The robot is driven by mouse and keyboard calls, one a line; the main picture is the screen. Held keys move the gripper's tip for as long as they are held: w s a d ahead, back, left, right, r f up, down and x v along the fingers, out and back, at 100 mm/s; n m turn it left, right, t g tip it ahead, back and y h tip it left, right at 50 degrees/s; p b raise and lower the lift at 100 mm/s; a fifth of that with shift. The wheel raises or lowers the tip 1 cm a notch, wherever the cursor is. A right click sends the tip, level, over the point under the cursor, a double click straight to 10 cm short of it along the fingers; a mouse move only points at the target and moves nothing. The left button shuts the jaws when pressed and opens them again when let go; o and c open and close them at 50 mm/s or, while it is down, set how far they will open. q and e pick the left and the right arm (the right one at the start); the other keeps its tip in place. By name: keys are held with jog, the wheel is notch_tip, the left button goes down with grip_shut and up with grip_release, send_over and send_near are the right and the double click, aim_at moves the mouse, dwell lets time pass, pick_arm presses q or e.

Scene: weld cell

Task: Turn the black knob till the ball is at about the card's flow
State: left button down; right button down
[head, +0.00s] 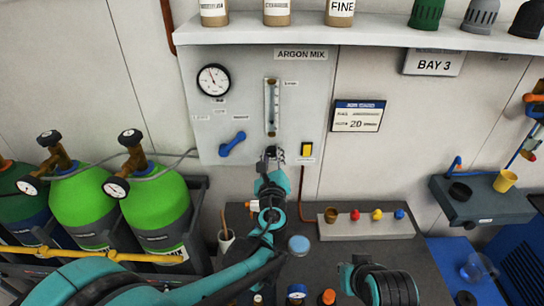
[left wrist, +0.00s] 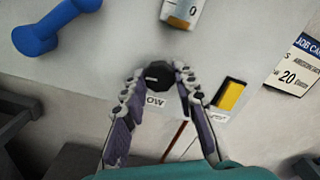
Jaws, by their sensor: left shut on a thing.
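The black knob (left wrist: 159,74) sits on the grey panel below the flow tube, in the left wrist view. My left gripper (head: 272,155) has its fingers on both sides of the knob and is shut on it; in the head view the gripper mostly hides the knob. The clear flow tube (head: 272,106) stands upright above; its lower end with a 0 mark shows in the left wrist view (left wrist: 183,10). I cannot make out the ball. The job card (head: 358,116) to the right reads 20. Part of my right arm shows at the lower right; its fingers are not clear.
A round gauge (head: 213,80) and a blue lever (head: 232,144) are left of the tube. A yellow switch (head: 307,150) is close right of the knob. Green gas cylinders (head: 150,205) stand at the left. A strip with coloured buttons (head: 366,223) lies on the bench below.

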pick_arm(q)
jog(key=n, duration=0.4)
jog(key=shift+n, duration=0.4)
jog(key=n, duration=1)
jog(key=shift+r+n+b, duration=0.1)
jog(key=shift+n+b, duration=0.25)
jog(key=shift+n, duration=0.05)
jog(key=n, duration=0.4)
jog(key=shift+n, duration=0.3)
jog(key=n, duration=0.4)
jog(key=shift+n, duration=0.3)
jog(key=n, duration=1.3)
jog(key=shift+a+n, duration=0.1)
jog(key=shift+n, duration=0.2)
